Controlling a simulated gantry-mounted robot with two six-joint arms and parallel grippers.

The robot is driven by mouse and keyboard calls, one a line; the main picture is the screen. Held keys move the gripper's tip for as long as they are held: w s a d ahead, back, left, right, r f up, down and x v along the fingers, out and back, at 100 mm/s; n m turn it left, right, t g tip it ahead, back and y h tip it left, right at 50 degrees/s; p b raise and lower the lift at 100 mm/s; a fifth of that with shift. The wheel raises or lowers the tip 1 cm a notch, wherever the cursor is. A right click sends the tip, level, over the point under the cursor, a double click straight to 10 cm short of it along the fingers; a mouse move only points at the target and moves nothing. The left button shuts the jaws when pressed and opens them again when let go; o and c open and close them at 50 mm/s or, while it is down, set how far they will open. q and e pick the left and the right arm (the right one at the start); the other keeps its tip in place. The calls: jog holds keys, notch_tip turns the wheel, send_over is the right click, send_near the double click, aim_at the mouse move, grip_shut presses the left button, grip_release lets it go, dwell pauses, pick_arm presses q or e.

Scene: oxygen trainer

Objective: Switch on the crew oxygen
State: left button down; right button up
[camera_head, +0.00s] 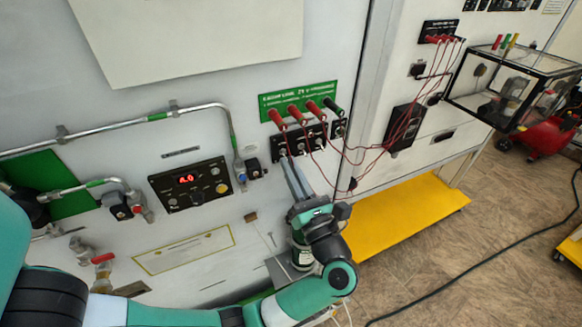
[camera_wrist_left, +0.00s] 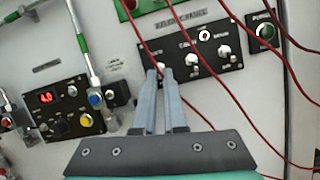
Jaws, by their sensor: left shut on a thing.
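A black switch panel (camera_head: 312,130) with a row of silver toggle switches is mounted on the white wall, below a green sign. It also shows in the left wrist view (camera_wrist_left: 215,28), where its labels are too blurred to read surely. My left gripper (camera_head: 287,161) reaches up to the panel's left end. In the left wrist view its fingers (camera_wrist_left: 162,73) are closed around the leftmost toggle switch (camera_wrist_left: 160,66), which they mostly hide. The middle toggle (camera_wrist_left: 191,58) and right toggle (camera_wrist_left: 224,51) stand free to the right. My right gripper is not in view.
Red plugs (camera_head: 295,112) with thin red cables hang over the panel and beside my fingers. A display unit with red digits (camera_head: 190,185) and metal pipes (camera_head: 150,118) lie to the left. A separate round-knob module (camera_wrist_left: 264,31) sits right of the switches.

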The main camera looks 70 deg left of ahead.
aim_at(284, 153)
pick_arm(q)
notch_tip(284, 153, up, 2)
jog(key=h+p, duration=0.3)
jog(key=h, duration=0.1)
jog(key=shift+d+r+p, duration=0.15)
jog(key=shift+p, duration=0.2)
jog(key=h+p, duration=0.2)
jog(key=shift+r+h, duration=0.4)
jog(key=shift+a+r+t+h+p, duration=0.15)
jog(key=shift+h+p, duration=0.25)
jog(key=shift+h, duration=0.2)
jog(key=shift+a+r+t+h+p, duration=0.15)
jog(key=shift+h+p, duration=0.2)
jog(key=shift+h, duration=0.25)
jog(key=c, duration=1)
grip_release()
